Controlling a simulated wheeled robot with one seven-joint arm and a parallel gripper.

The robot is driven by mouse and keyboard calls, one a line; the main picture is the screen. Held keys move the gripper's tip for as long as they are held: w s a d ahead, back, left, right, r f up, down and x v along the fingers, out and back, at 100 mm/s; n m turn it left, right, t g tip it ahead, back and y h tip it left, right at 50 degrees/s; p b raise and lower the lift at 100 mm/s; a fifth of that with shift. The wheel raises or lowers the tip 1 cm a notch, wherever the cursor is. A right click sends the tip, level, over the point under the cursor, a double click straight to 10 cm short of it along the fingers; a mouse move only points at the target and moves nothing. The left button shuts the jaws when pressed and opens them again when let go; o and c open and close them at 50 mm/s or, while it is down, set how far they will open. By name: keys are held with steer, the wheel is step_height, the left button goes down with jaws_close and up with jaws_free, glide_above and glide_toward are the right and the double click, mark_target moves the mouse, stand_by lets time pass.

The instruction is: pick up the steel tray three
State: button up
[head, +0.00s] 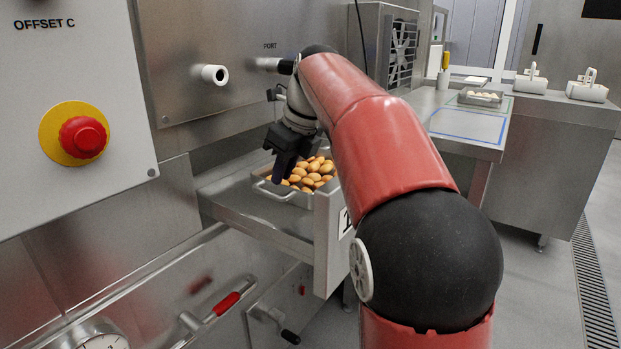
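A steel tray (288,195) filled with golden-brown pieces stands on a steel shelf below the machine's port, near the middle of the head view. Its near side has a bar handle. My red arm hides part of its right side. My gripper (281,177) is dark and points down over the tray's left part, close to the handle and the pieces. I cannot tell whether it touches the tray or whether its fingers are open. A second steel tray (479,99) with pale pieces stands on the far worktable. I see no number on either tray.
A steel plate (327,245) with a partly hidden label rises at the shelf's right end. A red stop button (83,137) is on the left panel. The worktable (455,115) has blue and green outlines with bare room inside.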

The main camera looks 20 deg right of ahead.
steer(key=x, duration=0.4)
steer(key=shift+b, duration=0.3)
jaws_close()
steer(key=shift+r, duration=0.1)
